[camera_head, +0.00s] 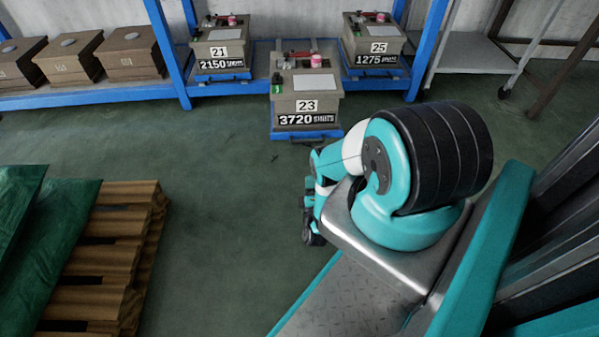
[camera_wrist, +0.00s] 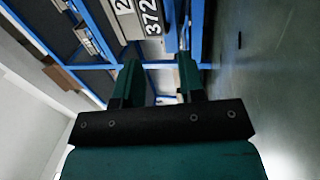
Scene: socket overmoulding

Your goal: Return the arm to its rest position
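My arm (camera_head: 405,165), teal and black, sits folded on my own base at the right of the head view. In the wrist view my gripper (camera_wrist: 159,78) shows two dark green fingers standing apart. Nothing shows between the fingers but the shelf in the distance, so it is open and empty. In the head view the gripper cannot be made out clearly; the arm hides much of that area.
A box marked 23 (camera_head: 306,98) sticks out in front of a blue shelf (camera_head: 262,70). Boxes 21 (camera_head: 221,50) and 25 (camera_head: 374,47) stand behind it. Brown boxes (camera_head: 127,52) line the left shelf. A wooden pallet (camera_head: 105,255) lies at lower left. Green floor (camera_head: 225,190) between is clear.

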